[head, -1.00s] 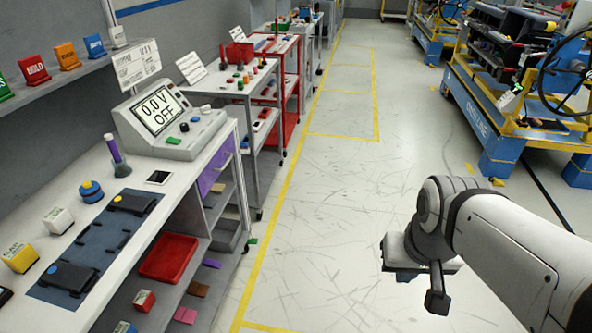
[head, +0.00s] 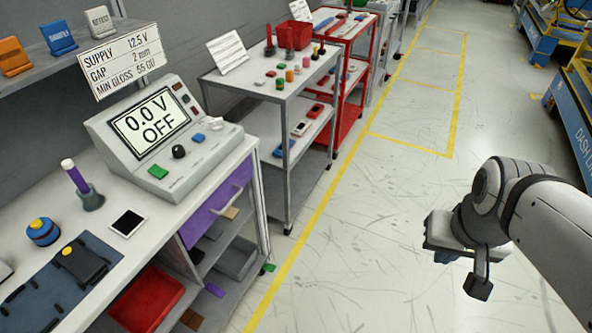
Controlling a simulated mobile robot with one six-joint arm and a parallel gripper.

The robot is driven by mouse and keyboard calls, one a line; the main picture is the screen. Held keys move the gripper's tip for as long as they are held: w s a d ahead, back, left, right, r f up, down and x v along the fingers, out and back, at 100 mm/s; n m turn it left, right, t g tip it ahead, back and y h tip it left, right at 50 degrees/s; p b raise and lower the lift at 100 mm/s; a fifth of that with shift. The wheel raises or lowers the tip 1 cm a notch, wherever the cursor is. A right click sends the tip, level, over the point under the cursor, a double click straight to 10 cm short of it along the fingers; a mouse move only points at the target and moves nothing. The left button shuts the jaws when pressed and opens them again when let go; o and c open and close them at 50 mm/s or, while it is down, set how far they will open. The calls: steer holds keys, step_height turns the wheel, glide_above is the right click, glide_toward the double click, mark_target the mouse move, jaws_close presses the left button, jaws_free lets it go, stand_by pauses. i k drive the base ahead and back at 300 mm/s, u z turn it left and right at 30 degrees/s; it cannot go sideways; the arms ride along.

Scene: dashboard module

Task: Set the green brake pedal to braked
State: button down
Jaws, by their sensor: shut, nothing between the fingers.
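I cannot make out a green brake pedal in the head view. A blue stand (head: 575,125) with yellow parts at the right edge is mostly cut off, and no pedal shows on it. My gripper (head: 478,287) is at the lower right, over the bare floor at the end of my white arm. It is shut and empty, and apart from everything around it.
A workbench at the left carries a tester (head: 160,130) reading 0.0 V OFF, a purple-handled tool (head: 75,178) and a blue mat (head: 45,300). Beyond it stand a grey cart (head: 270,95) and a red cart (head: 348,60). The floor (head: 370,220) in the middle is clear.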

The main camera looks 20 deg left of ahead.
mark_target(269, 268)
steer(key=u, duration=0.35)
steer(key=i, duration=0.7)
steer(key=u, duration=0.45)
steer(key=k, duration=0.9)
steer(key=u, duration=0.15)
steer(key=i, duration=0.9)
steer(key=z, duration=0.05)
